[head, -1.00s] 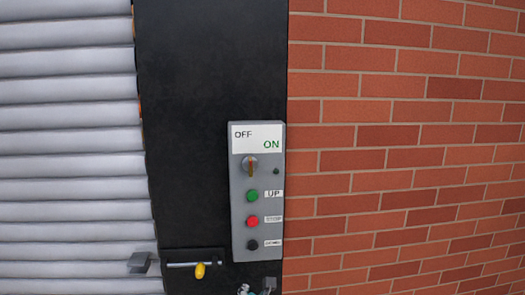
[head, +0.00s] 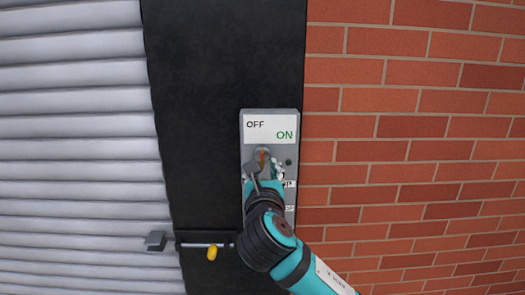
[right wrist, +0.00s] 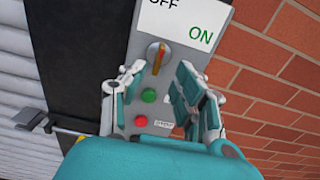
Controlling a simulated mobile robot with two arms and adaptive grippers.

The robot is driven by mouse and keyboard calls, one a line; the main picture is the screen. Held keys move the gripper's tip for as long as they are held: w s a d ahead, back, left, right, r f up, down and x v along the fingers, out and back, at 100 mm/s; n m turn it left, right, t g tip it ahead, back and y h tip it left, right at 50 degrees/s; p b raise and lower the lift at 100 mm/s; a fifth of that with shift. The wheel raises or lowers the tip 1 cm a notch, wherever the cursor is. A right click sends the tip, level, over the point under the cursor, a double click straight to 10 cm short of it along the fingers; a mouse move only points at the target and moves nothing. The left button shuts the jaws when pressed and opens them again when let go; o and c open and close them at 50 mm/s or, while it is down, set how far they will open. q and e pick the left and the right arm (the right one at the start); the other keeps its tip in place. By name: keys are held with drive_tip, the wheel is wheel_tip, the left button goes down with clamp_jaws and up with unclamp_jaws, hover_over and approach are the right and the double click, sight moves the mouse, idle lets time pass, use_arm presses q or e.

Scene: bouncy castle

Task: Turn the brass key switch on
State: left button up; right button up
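The brass key (head: 262,155) sits in a round switch below the OFF/ON label (head: 270,128) on a grey control box (head: 292,195). The key stands roughly upright in the head view. It also shows in the right wrist view (right wrist: 157,60), above a green and a red button. My right gripper (head: 265,170) is in front of the box, just below the key, and covers most of the buttons in the head view. In the right wrist view its fingers (right wrist: 158,80) are spread, one on each side below the key, with nothing between them. My left gripper is not in view.
A black panel (head: 220,70) carries the box, with a brick wall (head: 420,130) to the right and a grey roller shutter (head: 70,130) to the left. A bolt with a yellow knob (head: 212,253) is at the lower left of the box.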

sight(262, 159)
drive_tip(key=w+p, duration=0.2)
drive_tip(key=w, duration=0.5)
drive_tip(key=shift+w+a+r, duration=0.1)
drive_tip(key=shift+w, duration=0.55)
clamp_jaws()
